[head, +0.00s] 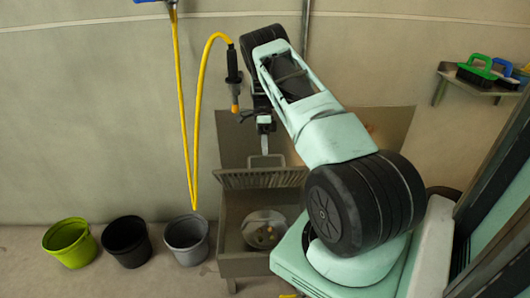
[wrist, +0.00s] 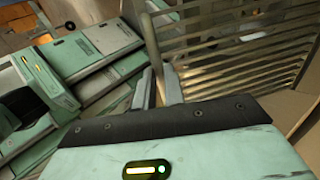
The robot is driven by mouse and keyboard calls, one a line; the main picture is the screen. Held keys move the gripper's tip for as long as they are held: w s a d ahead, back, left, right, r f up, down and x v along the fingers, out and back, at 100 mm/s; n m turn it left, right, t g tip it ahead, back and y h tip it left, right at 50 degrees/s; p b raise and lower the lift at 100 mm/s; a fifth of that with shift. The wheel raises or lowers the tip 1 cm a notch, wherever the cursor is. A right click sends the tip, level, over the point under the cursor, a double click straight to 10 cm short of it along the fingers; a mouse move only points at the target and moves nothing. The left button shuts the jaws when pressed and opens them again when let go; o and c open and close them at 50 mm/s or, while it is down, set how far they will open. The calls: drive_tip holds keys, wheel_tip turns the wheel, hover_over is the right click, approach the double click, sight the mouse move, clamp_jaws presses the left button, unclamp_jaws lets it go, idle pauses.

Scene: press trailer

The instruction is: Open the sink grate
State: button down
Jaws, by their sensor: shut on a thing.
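The sink grate (head: 258,180) stands tilted up at the back of the metal sink (head: 228,268), so the basin shows below it. It has parallel slats and a loop handle (head: 268,157) at its upper edge. My gripper (head: 265,150) comes down from above and is shut on the handle. In the wrist view, the grate slats (wrist: 235,52) fill the upper right, and the gripper fingers (wrist: 165,85) close together by the grate's edge. The exact contact is hard to make out there.
A round metal piece (head: 264,229) lies in the basin. A green bucket (head: 69,243), a black bucket (head: 127,241) and a grey bucket (head: 186,240) stand left of the sink. A yellow hose (head: 198,110) with a black nozzle hangs close to my arm. A shelf with brushes (head: 478,70) is at right.

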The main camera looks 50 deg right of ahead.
drive_tip(key=shift+w+d+f, duration=0.25)
drive_tip(key=shift+d+f, duration=0.05)
drive_tip(key=shift+f, duration=0.2)
drive_tip(key=c, duration=1.5)
unclamp_jaws()
drive_tip(key=shift+d+f, duration=0.1)
drive_tip(key=shift+f, duration=0.05)
drive_tip(key=shift+r, duration=0.2)
